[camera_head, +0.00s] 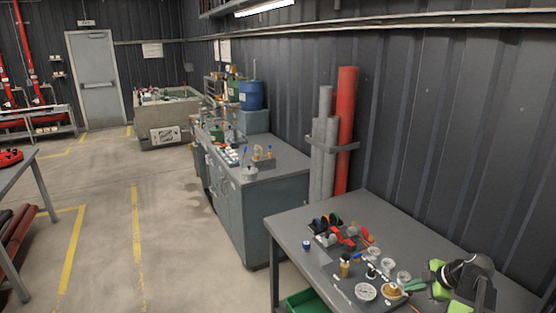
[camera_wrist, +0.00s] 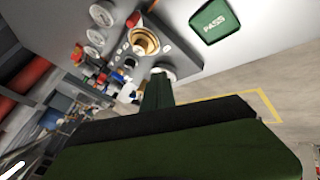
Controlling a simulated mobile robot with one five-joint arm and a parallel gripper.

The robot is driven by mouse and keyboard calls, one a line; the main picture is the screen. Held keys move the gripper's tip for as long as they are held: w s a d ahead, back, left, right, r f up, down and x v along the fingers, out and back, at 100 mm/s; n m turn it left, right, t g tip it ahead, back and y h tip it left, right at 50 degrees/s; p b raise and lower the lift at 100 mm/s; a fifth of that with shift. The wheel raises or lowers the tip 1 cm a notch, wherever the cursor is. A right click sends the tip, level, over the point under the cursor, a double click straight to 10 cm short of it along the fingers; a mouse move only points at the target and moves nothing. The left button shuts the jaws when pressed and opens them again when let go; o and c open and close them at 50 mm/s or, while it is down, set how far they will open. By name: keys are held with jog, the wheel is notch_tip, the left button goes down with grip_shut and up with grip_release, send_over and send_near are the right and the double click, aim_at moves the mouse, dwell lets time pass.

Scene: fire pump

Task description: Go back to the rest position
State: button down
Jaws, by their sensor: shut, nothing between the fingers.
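My gripper (camera_wrist: 157,78) is shut with nothing in it. In the wrist view its dark green body fills the lower part and its narrow tip points up the picture. Behind the tip lie the grey bench top (camera_wrist: 75,12) and small parts, among them a brass-coloured fitting (camera_wrist: 145,42).
A green PASS bin (camera_wrist: 212,20) shows in the wrist view. Grey cabinets (camera_head: 262,195) stand farther back; the floor (camera_head: 110,220) at left is largely clear.

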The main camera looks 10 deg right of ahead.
jog(key=w+a+f+n+g+y, duration=0.1)
jog(key=w+a+n, duration=0.1)
jog(key=w+a, duration=0.35)
jog(key=w+a+n, duration=0.1)
jog(key=w+a, duration=0.2)
jog(key=a, duration=0.6)
jog(key=s+a+f+m+g+h+b, duration=0.1)
jog(key=a+f+m+g, duration=0.15)
jog(key=a, duration=1.25)
jog(key=s+a+f+m+g+h, duration=0.1)
jog(key=a+f+g, duration=0.15)
jog(key=a, duration=1.35)
jog(key=d+m, duration=0.1)
jog(key=m, duration=0.3)
jog(key=s+d+m+h, duration=0.1)
jog(key=d+m, duration=0.1)
jog(key=m, duration=0.3)
jog(key=s+d+m+h, duration=0.1)
jog(key=d+m, duration=0.1)
jog(key=m, duration=0.2)
jog(key=shift+s+d+m+g, duration=0.2)
jog(key=shift+m+g, duration=0.05)
jog(key=shift+g, duration=0.15)
jog(key=shift+a, duration=0.1)
